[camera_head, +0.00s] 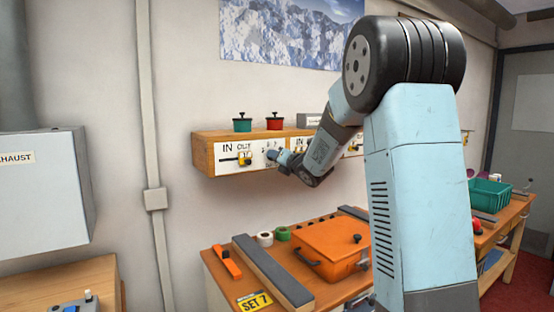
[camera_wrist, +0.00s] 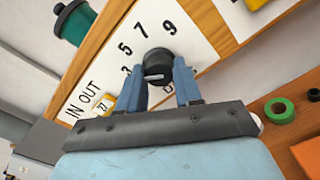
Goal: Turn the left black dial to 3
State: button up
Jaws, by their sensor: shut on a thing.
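The black dial (camera_wrist: 158,60) sits on a white panel (camera_wrist: 185,52) with printed numbers. A 3, a 5, a 7 and a 9 show around it, and a mark below is partly hidden. A pale line shows on the dial's near side; I cannot tell which number it points to. My gripper (camera_wrist: 158,78) is shut on the dial, one blue finger on each side. In the head view my gripper (camera_head: 279,156) is at the front of the wooden wall box (camera_head: 203,157) and hides the dial.
A yellow slider (camera_head: 245,158) under the IN OUT label is left of my gripper. A green pot (camera_head: 242,125) and a red pot (camera_head: 275,124) stand on the box. Below is a bench with an orange case (camera_head: 330,248) and a grey bar (camera_head: 272,270).

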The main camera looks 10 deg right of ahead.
jog(key=shift+f+n, duration=0.3)
jog(key=shift+n, duration=0.3)
jog(key=o, duration=0.8)
jog(key=shift+w+d, duration=0.1)
jog(key=shift+o, duration=1.2)
jog(key=shift+r, duration=0.15)
jog(key=v, duration=1.4)
